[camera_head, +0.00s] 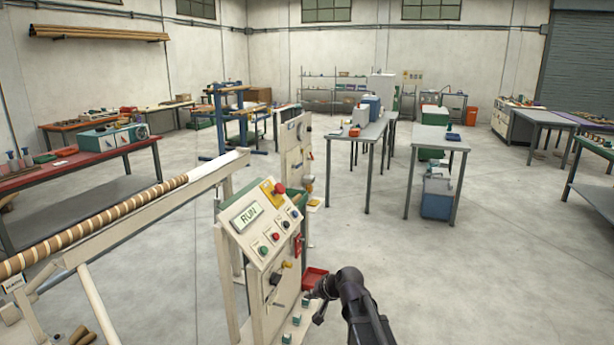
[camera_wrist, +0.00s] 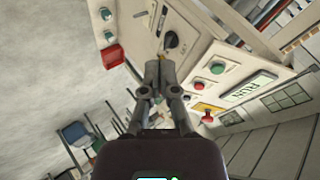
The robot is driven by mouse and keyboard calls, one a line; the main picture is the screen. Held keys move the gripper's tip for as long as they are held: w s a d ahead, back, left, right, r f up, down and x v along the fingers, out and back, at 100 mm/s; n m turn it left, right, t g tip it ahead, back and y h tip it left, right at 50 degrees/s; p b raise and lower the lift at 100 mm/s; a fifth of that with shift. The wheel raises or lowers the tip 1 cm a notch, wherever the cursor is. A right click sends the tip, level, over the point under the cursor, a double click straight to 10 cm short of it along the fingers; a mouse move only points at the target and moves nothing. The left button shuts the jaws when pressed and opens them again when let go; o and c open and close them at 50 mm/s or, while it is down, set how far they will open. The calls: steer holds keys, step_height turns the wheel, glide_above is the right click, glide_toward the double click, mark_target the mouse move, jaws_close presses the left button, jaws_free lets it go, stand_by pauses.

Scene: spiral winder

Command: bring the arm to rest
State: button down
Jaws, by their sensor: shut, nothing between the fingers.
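My dark arm (camera_head: 352,292) reaches in from the bottom of the head view, bent at a joint, low and to the right of the winder's cream control cabinet. My gripper (camera_wrist: 160,66) is shut and empty in the wrist view. It points toward the lower cabinet panel, in line with a black knob (camera_wrist: 171,41). I cannot tell how large the gap to the panel is. In the head view the gripper (camera_head: 311,297) is small, dark and partly unclear.
The cabinet's display (camera_head: 249,216) reads RUN, beside a red mushroom button (camera_head: 280,188). A long striped tube (camera_head: 110,222) lies on the winder at left. Open floor (camera_head: 480,275) lies to the right, with workbenches behind.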

steer(key=s+d+f+n+g+h+p, duration=0.1)
steer(key=s+d+g+h, duration=0.2)
steer(key=s+d, duration=0.5)
steer(key=s+d+f+n+g+h+p, duration=0.1)
steer(key=s+d+g+h+p, duration=0.1)
steer(key=s+d, duration=0.6)
steer(key=s+g+h, duration=0.1)
steer(key=s, duration=0.4)
steer(key=shift+s+h, duration=0.35)
steer(key=shift+h, duration=0.05)
